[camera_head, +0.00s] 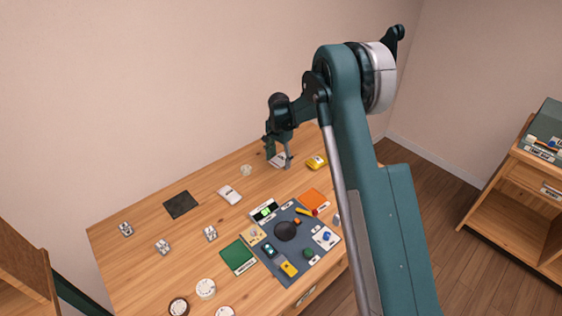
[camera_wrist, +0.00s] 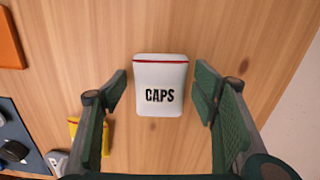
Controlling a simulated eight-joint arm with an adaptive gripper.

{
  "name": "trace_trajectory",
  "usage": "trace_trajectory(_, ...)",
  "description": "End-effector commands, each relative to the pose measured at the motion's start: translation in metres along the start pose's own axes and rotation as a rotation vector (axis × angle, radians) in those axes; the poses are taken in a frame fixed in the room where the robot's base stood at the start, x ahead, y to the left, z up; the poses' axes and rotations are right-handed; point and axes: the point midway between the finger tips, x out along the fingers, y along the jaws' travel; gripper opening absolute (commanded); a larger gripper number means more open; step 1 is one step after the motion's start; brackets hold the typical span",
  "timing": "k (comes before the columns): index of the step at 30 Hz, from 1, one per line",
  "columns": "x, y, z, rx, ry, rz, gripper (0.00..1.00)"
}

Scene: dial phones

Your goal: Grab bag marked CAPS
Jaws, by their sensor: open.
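The bag marked CAPS (camera_wrist: 160,75) is white with a red line near its top edge, and lies flat on the wooden table in the wrist view. In the head view the white bag (camera_head: 277,160) shows partly below my gripper (camera_head: 278,156), which hides some of it. In the wrist view my gripper (camera_wrist: 160,90) is open, with one green-padded finger on each side of the bag. A gap shows between the bag and each finger. How far the fingertips are above the table is hard to tell.
A yellow packet (camera_head: 316,162) lies close to the right of the bag. Another white bag (camera_head: 229,195) lies to the left. A small clear item (camera_head: 246,170) stands between them. A dark mat (camera_head: 272,264) with several small items is nearer the front.

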Motion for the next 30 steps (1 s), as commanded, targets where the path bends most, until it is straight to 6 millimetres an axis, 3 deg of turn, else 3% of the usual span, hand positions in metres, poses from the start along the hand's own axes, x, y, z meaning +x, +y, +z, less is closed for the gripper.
trace_trajectory(6,0.0,0.0,0.0,0.0,0.0,0.0,0.59)
trace_trajectory(13,0.0,0.0,0.0,0.0,0.0,0.0,0.3)
trace_trajectory(23,-0.001,0.0,0.0,0.0,0.0,0.0,0.29)
trace_trajectory(30,-0.015,0.0,0.0,0.0,0.0,0.0,0.29)
